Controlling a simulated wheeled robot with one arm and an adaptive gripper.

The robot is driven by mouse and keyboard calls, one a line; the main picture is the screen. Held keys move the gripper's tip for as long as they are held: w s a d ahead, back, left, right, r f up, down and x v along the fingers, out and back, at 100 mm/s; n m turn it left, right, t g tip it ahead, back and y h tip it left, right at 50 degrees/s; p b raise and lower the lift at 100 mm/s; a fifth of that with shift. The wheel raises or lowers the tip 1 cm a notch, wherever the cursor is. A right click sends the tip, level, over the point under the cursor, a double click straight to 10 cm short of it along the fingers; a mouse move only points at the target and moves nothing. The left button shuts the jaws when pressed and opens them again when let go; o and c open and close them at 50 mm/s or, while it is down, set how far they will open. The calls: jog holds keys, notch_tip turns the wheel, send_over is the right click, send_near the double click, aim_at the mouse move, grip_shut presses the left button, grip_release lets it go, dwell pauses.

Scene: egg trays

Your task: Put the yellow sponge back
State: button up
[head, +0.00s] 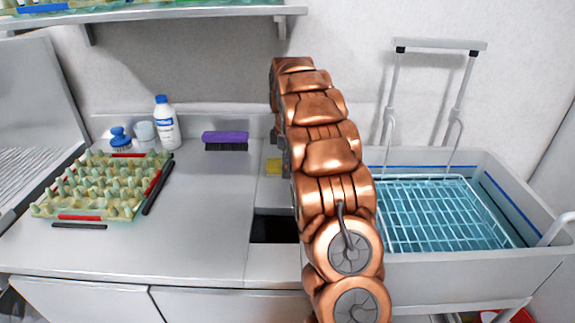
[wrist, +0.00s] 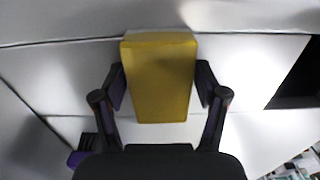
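The yellow sponge (wrist: 158,80) fills the middle of the wrist view, between the two dark fingers of my gripper (wrist: 160,86). The finger pads appear to press on its left and right sides, so my gripper looks shut on it. In the head view a small part of the sponge (head: 273,166) shows at the back of the counter, left of my copper-coloured arm. My arm hides the rest of it and the gripper there. I cannot tell whether the sponge touches the surface below.
A purple brush (head: 225,140) lies left of the sponge. A dark opening (head: 273,229) is in the counter front. A sink with a wire rack (head: 440,210) is at right.

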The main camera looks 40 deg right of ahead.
jog(key=shift+o, duration=1)
jog(key=shift+r+b, duration=0.5)
jog(key=shift+r, duration=3.4)
